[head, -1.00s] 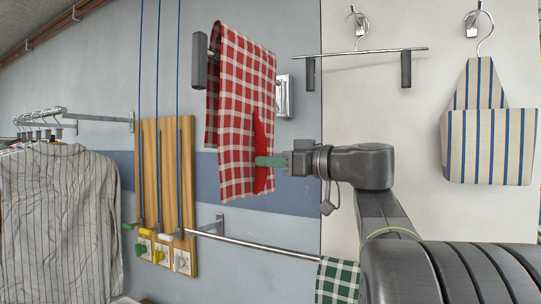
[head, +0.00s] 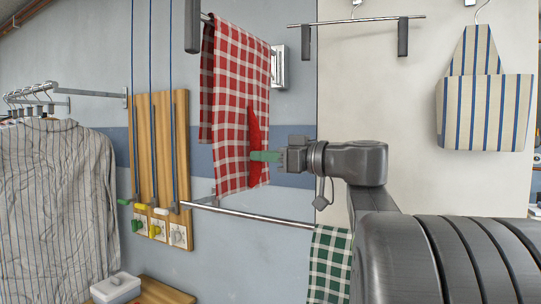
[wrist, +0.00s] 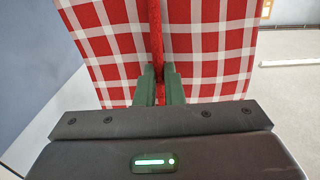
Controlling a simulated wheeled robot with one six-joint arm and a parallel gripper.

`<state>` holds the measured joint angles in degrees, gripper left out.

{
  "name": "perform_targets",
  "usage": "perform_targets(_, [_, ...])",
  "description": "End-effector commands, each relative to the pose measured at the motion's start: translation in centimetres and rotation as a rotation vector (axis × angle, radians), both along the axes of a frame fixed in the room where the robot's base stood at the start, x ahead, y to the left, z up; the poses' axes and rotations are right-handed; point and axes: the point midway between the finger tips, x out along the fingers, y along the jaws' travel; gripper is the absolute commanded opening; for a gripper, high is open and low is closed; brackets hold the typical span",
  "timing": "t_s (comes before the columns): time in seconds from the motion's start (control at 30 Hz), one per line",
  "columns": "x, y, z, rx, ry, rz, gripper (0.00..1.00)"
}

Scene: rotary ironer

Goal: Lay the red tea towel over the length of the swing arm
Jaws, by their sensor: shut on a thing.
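The red-and-white checked tea towel (head: 230,110) is folded over at its top, with a long near flap and part of a far flap (head: 206,100) showing. The swing arm's bar shows at the fold's left edge, its dark end piece (head: 192,28) sticking out beyond the towel. The rest of the bar is hidden behind the cloth, so I cannot tell if the fold rests on it. My gripper (head: 256,156) is shut on a plain red strip of the towel, low at the near flap's right side. The wrist view shows its green fingers (wrist: 159,88) pinching that strip.
A wall bracket (head: 279,66) is right of the towel. Below runs a metal rail (head: 255,216) with a green checked cloth (head: 330,262). A wooden board (head: 160,165) with cords and a striped shirt (head: 58,200) are left.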

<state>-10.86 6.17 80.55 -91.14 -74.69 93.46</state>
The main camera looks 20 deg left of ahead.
Motion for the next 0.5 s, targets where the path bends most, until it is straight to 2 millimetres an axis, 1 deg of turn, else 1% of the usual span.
perform_targets(0.5, [0.00, 0.00, -0.46, 0.000, 0.000, 0.000, 0.00])
